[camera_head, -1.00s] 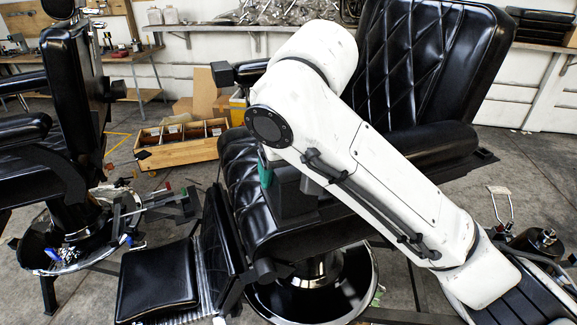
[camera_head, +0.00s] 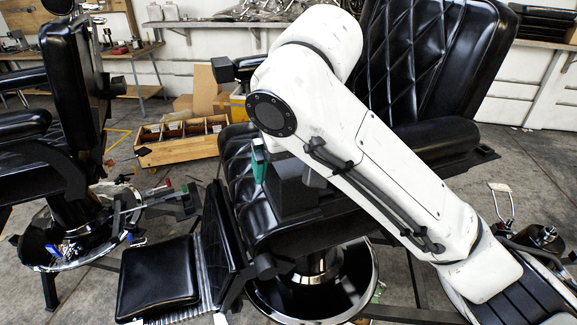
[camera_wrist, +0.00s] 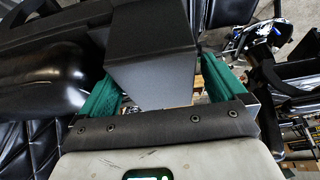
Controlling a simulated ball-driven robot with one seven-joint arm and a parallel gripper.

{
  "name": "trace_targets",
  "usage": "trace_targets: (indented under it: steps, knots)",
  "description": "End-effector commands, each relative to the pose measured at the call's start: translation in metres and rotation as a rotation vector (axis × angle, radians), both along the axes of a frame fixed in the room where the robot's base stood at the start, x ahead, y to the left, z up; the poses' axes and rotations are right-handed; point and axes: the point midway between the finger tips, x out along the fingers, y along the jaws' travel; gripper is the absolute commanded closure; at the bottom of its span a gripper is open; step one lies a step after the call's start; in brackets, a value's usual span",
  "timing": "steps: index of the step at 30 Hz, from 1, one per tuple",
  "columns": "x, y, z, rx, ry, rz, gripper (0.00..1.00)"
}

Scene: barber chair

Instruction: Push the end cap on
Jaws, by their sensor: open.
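A dark, box-shaped piece, which looks like the end cap (camera_head: 290,188), sits at the front of the barber chair's near armrest. In the wrist view the same end cap (camera_wrist: 150,50) stands in front of my gripper (camera_wrist: 152,92), its lower part between the two green fingers. The fingers are apart, one on each side. I cannot tell whether either touches the cap or whether the cap is fully seated. In the head view my white arm hides most of my gripper; one green finger (camera_head: 259,163) shows left of the cap.
The black seat (camera_head: 238,150) lies beside the gripper, with the footrest (camera_head: 160,275) in front. The far armrest has a similar blocky end (camera_head: 222,69). A second chair (camera_head: 75,110) stands left; a wooden crate (camera_head: 180,145) is on the floor. Floor between the chairs is partly clear.

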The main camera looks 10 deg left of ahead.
Motion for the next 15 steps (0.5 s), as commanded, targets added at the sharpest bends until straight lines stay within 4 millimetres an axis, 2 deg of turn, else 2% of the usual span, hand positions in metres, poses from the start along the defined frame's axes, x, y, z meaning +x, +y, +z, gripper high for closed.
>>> trace_targets:
  steps: [6, 15]
  knots:
    - [-0.013, -0.009, 0.042, -0.003, -0.009, -0.002, 0.00]
    - [-0.029, -0.015, 0.080, -0.001, -0.004, 0.001, 0.00]
